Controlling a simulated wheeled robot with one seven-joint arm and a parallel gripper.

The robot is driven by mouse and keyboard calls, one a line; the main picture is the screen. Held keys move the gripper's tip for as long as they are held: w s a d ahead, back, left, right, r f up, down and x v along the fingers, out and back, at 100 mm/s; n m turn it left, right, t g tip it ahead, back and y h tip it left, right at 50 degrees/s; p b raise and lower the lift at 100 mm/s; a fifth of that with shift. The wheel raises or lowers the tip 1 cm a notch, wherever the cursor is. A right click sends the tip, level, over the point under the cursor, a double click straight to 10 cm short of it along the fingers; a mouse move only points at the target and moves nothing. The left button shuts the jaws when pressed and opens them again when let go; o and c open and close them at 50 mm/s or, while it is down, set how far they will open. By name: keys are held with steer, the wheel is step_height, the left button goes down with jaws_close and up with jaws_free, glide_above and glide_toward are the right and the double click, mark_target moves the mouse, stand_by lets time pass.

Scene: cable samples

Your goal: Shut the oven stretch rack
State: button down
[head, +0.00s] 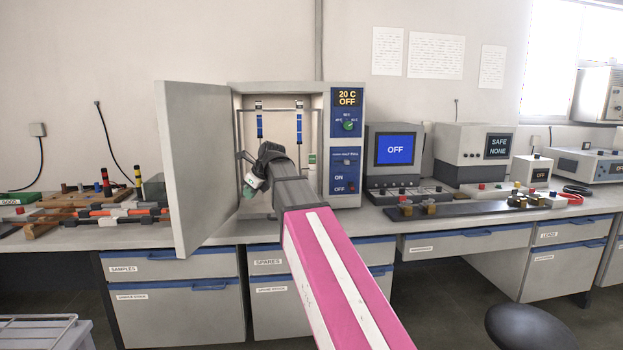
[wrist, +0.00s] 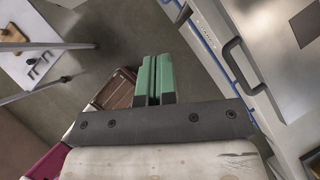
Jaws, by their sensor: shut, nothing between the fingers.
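The oven (head: 300,86) stands on the bench with its door (head: 190,165) swung wide open to the left. In its opening is the stretch rack (head: 280,109), a thin grey bar frame with two blue-marked samples hanging from clips. My arm hides its lower part, and I cannot tell how far out it stands. My gripper (head: 251,188) is in front of the opening, right of the door, its green fingers pointing down and left. In the wrist view the fingers (wrist: 155,78) are together with nothing between them. I cannot see contact with the rack.
The oven's control panel (head: 347,140) reads 20 C OFF. Coloured parts and a wooden tray (head: 90,198) lie left of the door. A blue-screened instrument (head: 395,150) stands to the right. Drawers (head: 170,264) lie below the bench edge. A stool (head: 528,325) is at front right.

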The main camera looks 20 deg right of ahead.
steer(key=w+d+m+t, duration=0.2)
steer(key=w+d+t, duration=0.1)
steer(key=w+d, duration=0.25)
steer(key=m+t+h, duration=0.8)
steer(key=m+t, duration=0.2)
glide_toward(319, 165)
steer(key=shift+y, duration=0.4)
steer(key=w, duration=0.2)
steer(key=w+d, duration=0.1)
steer(key=w, duration=0.4)
steer(key=shift+w+d+r, duration=0.1)
steer(key=shift+w+d, duration=0.15)
steer(key=w, duration=0.4)
steer(key=shift+w+d, duration=0.25)
steer(key=shift+w, duration=0.05)
steer(key=shift+s, duration=0.2)
